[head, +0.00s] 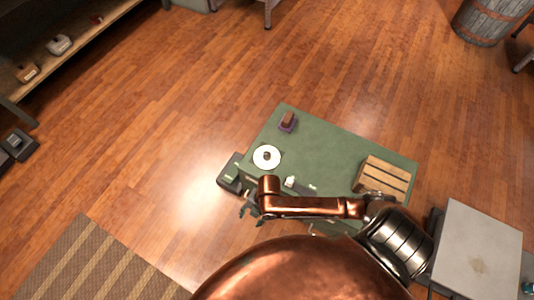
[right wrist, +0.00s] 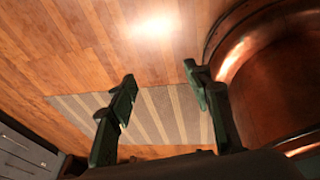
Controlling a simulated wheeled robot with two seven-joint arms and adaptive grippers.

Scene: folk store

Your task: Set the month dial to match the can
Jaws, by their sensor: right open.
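A round white disc with a small brown centre (head: 266,157), which looks like the month dial, lies on the left part of the green table (head: 335,150). Its markings are too small to read. No can is clearly recognisable. My right gripper (head: 248,208) is just off the table's near left edge, below the disc in the head view and apart from it. In the right wrist view, its dark green fingers (right wrist: 160,74) are spread with nothing between them. The floor and a striped rug show beyond them. My left gripper is not in view.
A brown block on a purple base (head: 287,121) stands at the table's back left. A slatted wooden crate (head: 383,180) is at its right. A small white item (head: 290,182) sits near my right arm. A striped rug (head: 85,265) lies on the floor at lower left.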

